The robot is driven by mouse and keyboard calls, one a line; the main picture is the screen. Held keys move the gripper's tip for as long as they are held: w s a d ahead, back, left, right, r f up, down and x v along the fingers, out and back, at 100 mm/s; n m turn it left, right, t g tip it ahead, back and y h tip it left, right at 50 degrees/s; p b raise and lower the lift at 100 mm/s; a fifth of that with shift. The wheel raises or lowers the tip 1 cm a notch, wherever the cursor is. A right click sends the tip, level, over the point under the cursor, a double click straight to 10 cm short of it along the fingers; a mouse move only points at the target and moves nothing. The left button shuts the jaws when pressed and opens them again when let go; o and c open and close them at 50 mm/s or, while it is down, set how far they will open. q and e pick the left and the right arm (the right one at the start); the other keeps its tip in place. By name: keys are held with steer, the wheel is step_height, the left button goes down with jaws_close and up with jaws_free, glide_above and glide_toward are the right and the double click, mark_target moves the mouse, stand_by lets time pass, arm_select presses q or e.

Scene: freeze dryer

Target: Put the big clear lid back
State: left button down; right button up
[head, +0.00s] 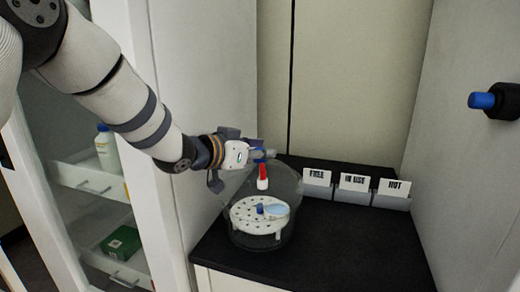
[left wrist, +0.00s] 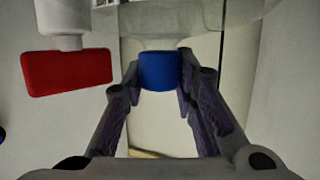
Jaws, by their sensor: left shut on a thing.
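My left gripper (head: 262,154) is shut on the blue knob at the lid's upper part. In the left wrist view the blue knob (left wrist: 160,71) sits between the two fingers, with clear wall behind it. A red-and-white piece (head: 263,178) shows just below the gripper and also in the left wrist view (left wrist: 67,73). I cannot tell whether the lid's lower rim touches the black top. My right gripper is out of view.
A small blue piece (head: 260,209) and a pale blue disc (head: 277,210) are on the tray. Labelled bins (head: 317,192) stand at the back right of the black worktop (head: 345,245). Shelves with a bottle (head: 107,150) are left.

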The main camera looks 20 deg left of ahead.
arm_select(q)
steer(key=shift+f, duration=0.2)
steer(key=c, duration=1.3)
jaws_free()
steer(key=shift+f, duration=0.1)
steer(key=shift+r, duration=0.7)
steer(key=v, duration=1.2)
steer(key=shift+f, duration=0.15)
